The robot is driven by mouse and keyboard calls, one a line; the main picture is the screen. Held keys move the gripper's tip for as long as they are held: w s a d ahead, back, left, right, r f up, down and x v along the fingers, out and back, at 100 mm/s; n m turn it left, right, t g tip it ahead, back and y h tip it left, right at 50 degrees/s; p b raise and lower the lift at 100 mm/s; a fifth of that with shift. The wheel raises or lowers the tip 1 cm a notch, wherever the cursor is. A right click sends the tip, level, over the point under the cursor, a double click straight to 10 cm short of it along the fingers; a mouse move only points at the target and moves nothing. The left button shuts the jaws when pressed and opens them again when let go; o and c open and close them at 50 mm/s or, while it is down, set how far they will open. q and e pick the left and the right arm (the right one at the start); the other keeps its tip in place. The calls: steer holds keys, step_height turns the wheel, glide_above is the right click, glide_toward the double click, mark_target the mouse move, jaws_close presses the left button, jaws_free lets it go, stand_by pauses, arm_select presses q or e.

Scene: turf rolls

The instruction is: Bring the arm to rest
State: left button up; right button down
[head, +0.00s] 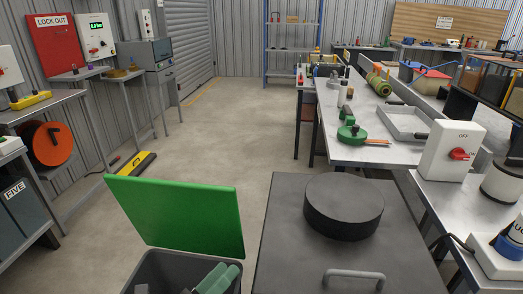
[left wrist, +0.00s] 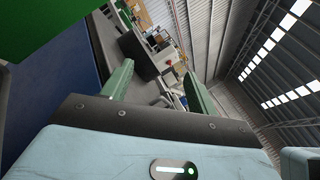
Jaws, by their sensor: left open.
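The rest of the left arm is out of the head view. My right gripper is in neither view.
A grey bin (head: 150,274) with a raised green lid (head: 185,217) stands close to the left gripper. Right of it, a dark surface (head: 285,215) bears a black round block (head: 343,207). A long workbench (head: 360,152) runs along the right. The middle floor (head: 225,130) is clear.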

arm_select(q)
steer(key=s+a+f+n+g+y, duration=0.3)
steer(key=s+a+f+n+y, duration=0.5)
steer(key=n, duration=0.4)
steer(key=s+a+f+n+g+y, duration=0.2)
steer(key=s+a+f+n+y, duration=0.45)
steer(key=f+n, duration=0.4)
steer(key=s+f+n+g+h, duration=0.25)
steer(key=s+n+g, duration=0.85)
steer(key=s, duration=1.6)
steer(key=w+d+t+p, duration=0.2)
steer(key=w+t+p, duration=0.6)
steer(key=w, duration=0.4)
steer(key=shift+w+r+m+t+h, duration=0.2)
steer(key=shift+w+m+t+h, duration=0.1)
steer(key=shift+m+t+h, duration=0.15)
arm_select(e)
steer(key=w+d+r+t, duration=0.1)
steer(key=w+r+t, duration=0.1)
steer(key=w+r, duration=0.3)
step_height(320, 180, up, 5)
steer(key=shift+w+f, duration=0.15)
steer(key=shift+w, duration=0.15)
